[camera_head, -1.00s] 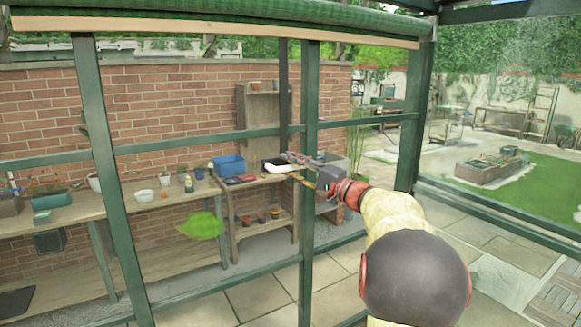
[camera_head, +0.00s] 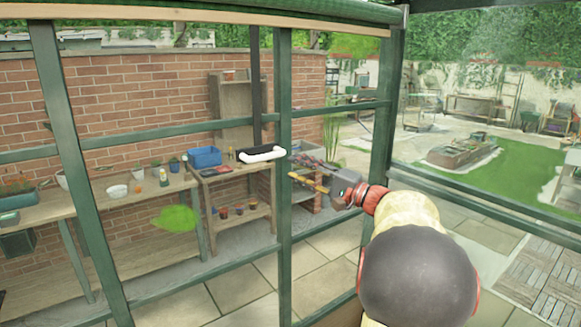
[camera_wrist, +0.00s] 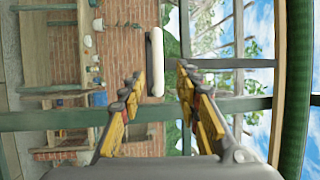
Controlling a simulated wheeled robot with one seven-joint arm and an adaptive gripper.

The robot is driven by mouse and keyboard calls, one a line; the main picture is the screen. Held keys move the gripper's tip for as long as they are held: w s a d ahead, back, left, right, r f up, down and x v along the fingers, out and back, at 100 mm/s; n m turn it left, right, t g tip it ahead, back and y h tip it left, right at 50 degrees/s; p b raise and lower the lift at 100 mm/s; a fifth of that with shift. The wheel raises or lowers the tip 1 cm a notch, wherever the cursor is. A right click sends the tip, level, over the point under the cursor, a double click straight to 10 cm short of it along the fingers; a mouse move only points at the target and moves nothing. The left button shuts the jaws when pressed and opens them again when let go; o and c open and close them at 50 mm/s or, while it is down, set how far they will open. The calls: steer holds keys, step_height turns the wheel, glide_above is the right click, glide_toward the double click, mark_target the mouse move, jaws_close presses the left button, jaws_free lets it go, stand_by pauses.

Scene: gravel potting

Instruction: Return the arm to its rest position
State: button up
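My gripper (camera_head: 297,170) is at the end of my arm, which extends from the lower right of the head view. In the wrist view my gripper (camera_wrist: 157,80) shows two yellow-and-dark fingers spread well apart, with nothing held between them. The wrist picture is turned on its side. In the head view the fingers appear just right of a green post (camera_head: 284,200); how far apart they are in depth I cannot tell.
A white-edged dark item (camera_head: 262,155) shows near the post. Behind are a wooden bench (camera_head: 232,190) with a blue crate (camera_head: 205,157), a longer bench (camera_head: 110,205) with pots, and a brick wall (camera_head: 130,100). Green frame posts stand close by. Paving (camera_head: 240,290) is open below.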

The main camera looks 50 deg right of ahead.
stand_by(0.6)
step_height(320, 180, down, 12)
steer(key=a+m+g, duration=0.2)
steer(key=g, duration=0.2)
steer(key=s+a+f+n+g, duration=0.2)
steer(key=s+a+f+g, duration=0.35)
steer(key=a+f, duration=0.55)
steer(key=s+a+f+n+g+h, duration=0.1)
steer(key=s+a+f+n+g, duration=0.15)
steer(key=s+a+n, duration=0.4)
steer(key=s+a+f+n+g+h, duration=0.1)
steer(key=s+a+f+g+h, duration=0.2)
steer(key=a, duration=0.7)
steer(key=s+a+r+n, duration=0.2)
steer(key=a+n, duration=0.2)
steer(key=a, duration=0.2)
steer(key=s+a+r+n, duration=0.2)
steer(key=a+r+n, duration=0.1)
steer(key=a, duration=0.4)
steer(key=shift+a+r+n+t+y, duration=0.15)
steer(key=shift+a+n+t+y, duration=0.1)
steer(key=shift+n+t+y, duration=0.15)
